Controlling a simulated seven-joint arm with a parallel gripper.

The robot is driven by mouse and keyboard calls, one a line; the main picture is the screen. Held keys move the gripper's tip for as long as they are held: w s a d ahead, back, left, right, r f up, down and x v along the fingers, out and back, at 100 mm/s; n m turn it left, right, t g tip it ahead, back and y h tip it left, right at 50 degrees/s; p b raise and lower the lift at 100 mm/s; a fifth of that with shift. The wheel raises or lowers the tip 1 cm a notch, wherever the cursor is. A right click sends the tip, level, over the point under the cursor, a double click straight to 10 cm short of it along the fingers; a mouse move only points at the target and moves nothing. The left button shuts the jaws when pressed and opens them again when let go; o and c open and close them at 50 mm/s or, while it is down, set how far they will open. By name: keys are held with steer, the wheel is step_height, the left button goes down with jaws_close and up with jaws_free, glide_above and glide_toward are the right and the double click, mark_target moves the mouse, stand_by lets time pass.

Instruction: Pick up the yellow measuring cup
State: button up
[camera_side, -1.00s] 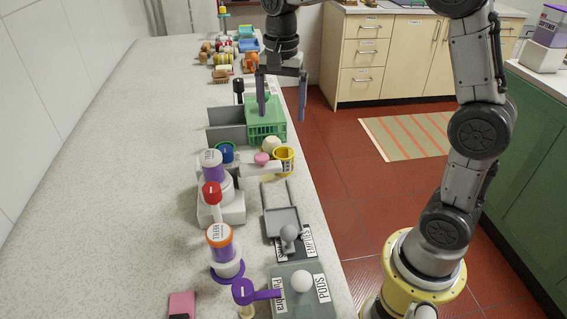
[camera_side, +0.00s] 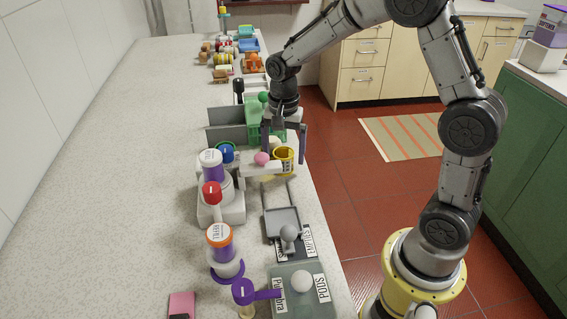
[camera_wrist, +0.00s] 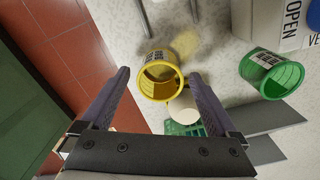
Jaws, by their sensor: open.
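The yellow measuring cup (camera_side: 284,158) sits near the counter's right edge in the side view, at the right end of a white piece. My gripper (camera_side: 285,160) is open and empty. Its purple-grey fingers appear on the left and right of the cup, with gaps in the wrist view (camera_wrist: 158,76). I cannot tell exactly how far above or behind the cup the fingertips are.
A green cup (camera_wrist: 266,74) lies to the right in the wrist view. A pink ball (camera_side: 262,159) is left of the yellow cup. The counter drops to the red floor at right.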

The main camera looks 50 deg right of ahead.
steer(key=shift+f, duration=0.5)
steer(key=c, duration=1.4)
